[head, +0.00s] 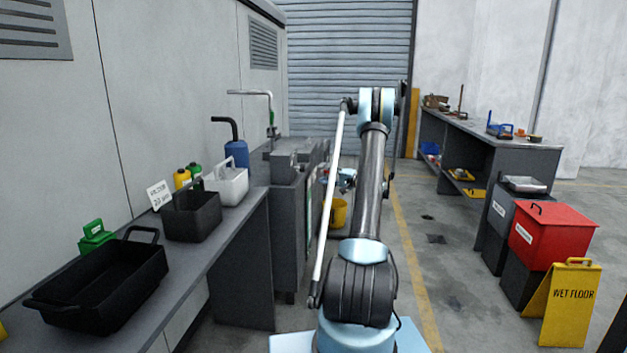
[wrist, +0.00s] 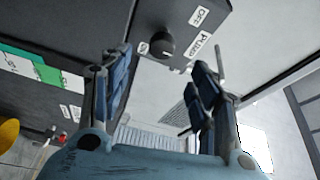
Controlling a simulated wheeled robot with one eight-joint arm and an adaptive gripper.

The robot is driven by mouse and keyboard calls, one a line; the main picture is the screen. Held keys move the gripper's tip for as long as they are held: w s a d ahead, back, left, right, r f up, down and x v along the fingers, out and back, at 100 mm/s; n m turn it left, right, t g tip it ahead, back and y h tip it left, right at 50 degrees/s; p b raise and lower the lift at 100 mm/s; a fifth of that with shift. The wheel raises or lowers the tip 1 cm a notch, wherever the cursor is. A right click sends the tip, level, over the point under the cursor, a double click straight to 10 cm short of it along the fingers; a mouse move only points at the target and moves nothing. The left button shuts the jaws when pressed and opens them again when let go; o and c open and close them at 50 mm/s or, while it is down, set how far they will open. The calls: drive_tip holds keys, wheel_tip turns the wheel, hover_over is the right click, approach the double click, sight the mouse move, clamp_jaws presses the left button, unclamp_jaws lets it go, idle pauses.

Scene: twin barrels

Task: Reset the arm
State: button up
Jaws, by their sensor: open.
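My arm stands upright in the middle of the head view, bent at its top. In the wrist view my gripper (wrist: 161,66) has its two blue-grey fingers spread wide apart, with nothing held between them. Beyond the fingers is a dark panel (wrist: 190,50) with a round black knob (wrist: 155,42) and white labels reading OFF and PUMP. The fingers look apart from the knob, though the distance is hard to judge. In the head view the gripper is largely hidden behind my arm.
A left bench holds a black tray (head: 98,290), a dark bin (head: 192,217) and a white caddy (head: 228,184). A grey sink unit (head: 290,190) stands beyond. A yellow bucket (head: 339,213) is behind my arm. Right are a red box (head: 552,236) and a wet-floor sign (head: 571,303). Floor between is open.

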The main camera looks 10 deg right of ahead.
drive_tip(key=s+a+r+n+g+h, duration=0.2)
drive_tip(key=s+a+r+g, duration=0.2)
drive_tip(key=s+a+r, duration=0.6)
drive_tip(key=s+a+n+g+h, duration=0.1)
drive_tip(key=s+a+h, duration=0.15)
drive_tip(key=s, duration=0.65)
drive_tip(key=s+a+n+g+h, duration=0.15)
drive_tip(key=s+a, duration=0.25)
drive_tip(key=s, duration=0.5)
drive_tip(key=s+f+g+h, duration=0.2)
drive_tip(key=s+f+h, duration=0.15)
drive_tip(key=s, duration=1.55)
drive_tip(key=s+d+f+n+h, duration=0.1)
drive_tip(key=s+d+f+h, duration=0.1)
drive_tip(key=s+f, duration=0.3)
drive_tip(key=s+d+f+g+h, duration=0.1)
drive_tip(key=s+d+f, duration=0.3)
drive_tip(key=s, duration=0.8)
drive_tip(key=shift+d+f+n+h, duration=0.35)
drive_tip(key=shift+d+f+h, duration=0.1)
drive_tip(key=shift+h, duration=0.3)
